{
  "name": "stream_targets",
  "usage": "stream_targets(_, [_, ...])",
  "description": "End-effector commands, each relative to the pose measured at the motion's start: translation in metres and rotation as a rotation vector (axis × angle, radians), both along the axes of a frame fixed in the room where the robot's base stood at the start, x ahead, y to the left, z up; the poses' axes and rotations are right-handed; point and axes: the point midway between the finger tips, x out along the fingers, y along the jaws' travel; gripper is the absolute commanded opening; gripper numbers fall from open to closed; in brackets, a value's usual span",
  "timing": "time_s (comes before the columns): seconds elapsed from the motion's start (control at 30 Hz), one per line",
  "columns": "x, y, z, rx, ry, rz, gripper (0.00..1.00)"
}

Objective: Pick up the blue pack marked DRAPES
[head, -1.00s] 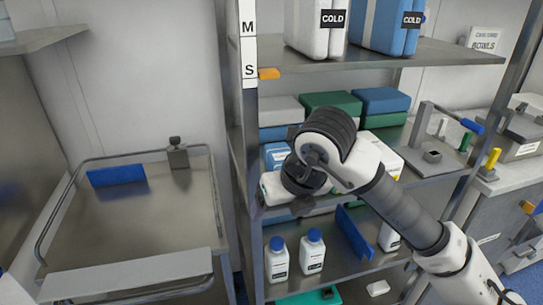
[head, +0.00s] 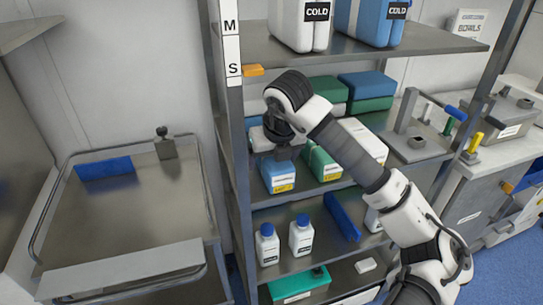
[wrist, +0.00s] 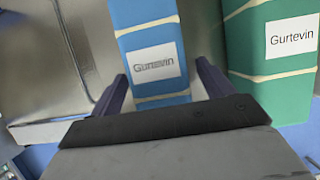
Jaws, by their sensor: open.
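A blue pack (head: 279,176) with a white and yellow label stands at the front of the middle shelf, left of a green pack (head: 322,162). In the wrist view the blue pack (wrist: 148,20) has pale bands and a white label that seems to read "Gurtevin"; I cannot see the word DRAPES. The green pack (wrist: 270,50) there carries the same word. My gripper (wrist: 162,70) is open, with one dark finger on each side of the blue pack's near end. In the head view my gripper (head: 278,152) is just above and behind this pack, partly hidden by my wrist.
A white carton (head: 362,140) stands right of the green pack. The shelf's upright post (head: 236,150) is close on the left. Another shelf board (head: 370,48) with cold boxes is above. White bottles (head: 301,236) stand below. A metal trolley (head: 130,215) is at left.

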Motion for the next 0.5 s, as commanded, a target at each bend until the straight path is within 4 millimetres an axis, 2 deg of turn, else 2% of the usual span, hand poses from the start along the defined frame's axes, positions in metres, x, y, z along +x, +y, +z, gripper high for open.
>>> stream_targets(0.03, [0.008, 0.003, 0.002, 0.001, 0.001, 0.000, 0.80])
stream_targets(0.2, [0.010, 0.003, -0.010, 0.001, 0.000, 0.001, 0.80])
stream_targets(0.43, [0.010, 0.004, -0.012, 0.000, -0.001, 0.001, 0.80])
stream_targets(0.5, [0.010, 0.004, -0.011, 0.000, -0.001, 0.001, 0.71])
